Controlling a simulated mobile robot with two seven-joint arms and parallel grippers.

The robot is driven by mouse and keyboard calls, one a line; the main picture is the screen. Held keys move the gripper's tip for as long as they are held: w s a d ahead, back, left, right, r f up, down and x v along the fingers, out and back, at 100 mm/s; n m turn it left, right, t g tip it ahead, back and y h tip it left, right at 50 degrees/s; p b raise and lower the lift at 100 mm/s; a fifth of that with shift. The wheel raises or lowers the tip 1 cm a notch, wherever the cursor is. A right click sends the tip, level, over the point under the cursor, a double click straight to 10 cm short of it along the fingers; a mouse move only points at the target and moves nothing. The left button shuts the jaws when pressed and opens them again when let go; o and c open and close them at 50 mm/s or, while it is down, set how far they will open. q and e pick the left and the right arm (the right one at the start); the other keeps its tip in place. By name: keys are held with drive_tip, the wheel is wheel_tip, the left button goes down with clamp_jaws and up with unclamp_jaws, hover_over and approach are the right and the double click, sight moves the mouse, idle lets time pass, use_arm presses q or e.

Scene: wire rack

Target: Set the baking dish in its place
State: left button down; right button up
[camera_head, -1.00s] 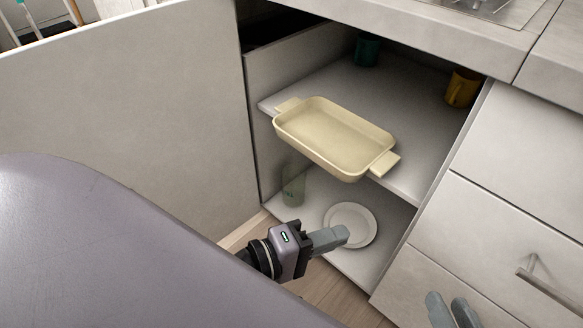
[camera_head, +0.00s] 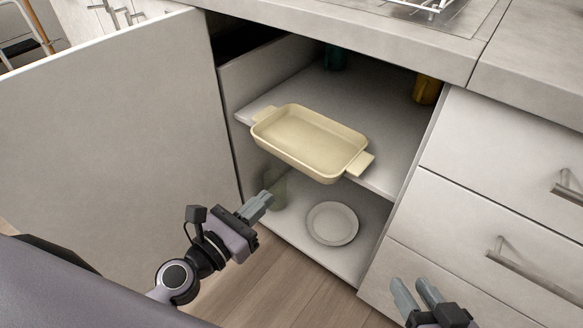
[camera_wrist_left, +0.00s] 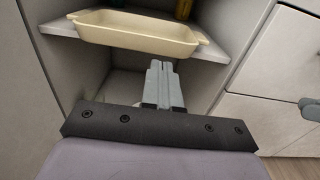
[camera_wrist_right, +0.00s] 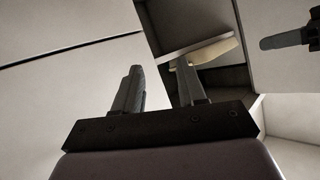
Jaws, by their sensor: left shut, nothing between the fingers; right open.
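The cream rectangular baking dish (camera_head: 308,143) with two end handles sits on the upper shelf (camera_head: 385,165) of the open cabinet, its front edge overhanging the shelf. It also shows in the left wrist view (camera_wrist_left: 135,32) and partly in the right wrist view (camera_wrist_right: 212,52). My left gripper (camera_head: 265,198) is shut and empty, below and in front of the dish, apart from it. My right gripper (camera_head: 416,288) is open and empty in front of the drawers, lower right of the dish.
A white plate (camera_head: 332,223) and a green glass (camera_head: 275,188) stand on the cabinet's bottom. A teal cup (camera_head: 335,57) and a yellow mug (camera_head: 426,90) stand at the back of the upper shelf. The open door (camera_head: 110,130) bounds the left; drawers (camera_head: 490,210) the right.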

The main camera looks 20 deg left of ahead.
sight(302, 164)
use_arm(q)
drive_tip(key=p+x, duration=0.1)
drive_tip(key=x, duration=0.7)
drive_tip(key=shift+w+d, duration=0.1)
drive_tip(key=shift+w, duration=0.05)
drive_tip(key=shift+x, duration=0.85)
use_arm(e)
drive_tip(key=shift+s+d+f+h, duration=0.1)
drive_tip(key=shift+s+d+h, duration=0.2)
drive_tip(key=shift+d, duration=0.3)
drive_tip(key=shift+w+a, duration=0.1)
